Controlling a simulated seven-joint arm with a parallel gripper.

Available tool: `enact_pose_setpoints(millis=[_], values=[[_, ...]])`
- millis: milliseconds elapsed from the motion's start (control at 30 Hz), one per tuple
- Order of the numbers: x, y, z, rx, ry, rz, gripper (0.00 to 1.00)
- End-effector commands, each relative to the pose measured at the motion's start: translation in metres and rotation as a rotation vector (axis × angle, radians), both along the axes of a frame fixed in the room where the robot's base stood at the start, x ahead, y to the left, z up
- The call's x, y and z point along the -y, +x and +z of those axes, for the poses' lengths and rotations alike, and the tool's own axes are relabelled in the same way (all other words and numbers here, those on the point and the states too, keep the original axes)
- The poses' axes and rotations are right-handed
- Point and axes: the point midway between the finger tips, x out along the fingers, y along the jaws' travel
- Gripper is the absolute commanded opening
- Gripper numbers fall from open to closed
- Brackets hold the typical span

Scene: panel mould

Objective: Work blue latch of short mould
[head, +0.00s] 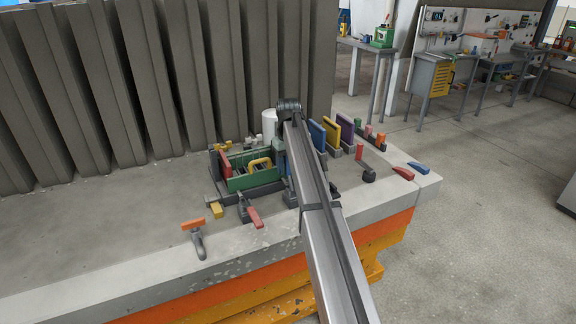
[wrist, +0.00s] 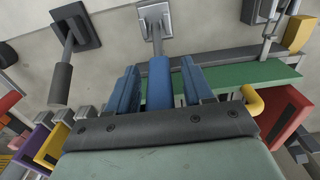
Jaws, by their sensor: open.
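The blue latch handle (wrist: 160,85) shows in the wrist view, with a grey metal base (wrist: 153,20) on the pale bench top. My gripper (wrist: 160,82) is open, with one blue-grey finger on each side of the handle. The handle lies between the fingers, with narrow gaps visible beside it. The short mould's green side (wrist: 240,78) lies just to the right. In the head view, the green mould (head: 255,181) with its yellow handle (head: 262,163) sits left of my arm. My arm hides most of the gripper and latch there.
A dark-handled lever (wrist: 61,82) stands left of my gripper. A red-handled latch (head: 254,217) and an orange-handled clamp (head: 194,226) lie nearer the bench's front edge. Coloured panels (head: 345,128) stand to the right. The bench's left part is clear.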

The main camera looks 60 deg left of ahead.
Motion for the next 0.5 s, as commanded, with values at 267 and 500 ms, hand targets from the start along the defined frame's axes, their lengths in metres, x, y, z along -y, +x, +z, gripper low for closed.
enact_pose_setpoints(millis=[267, 500], values=[[0.0, 0.0, 0.0001, 0.0, 0.0, 0.0, 0.31], [0.0, -0.0001, 0.0001, 0.0, 0.0, 0.0, 0.08]])
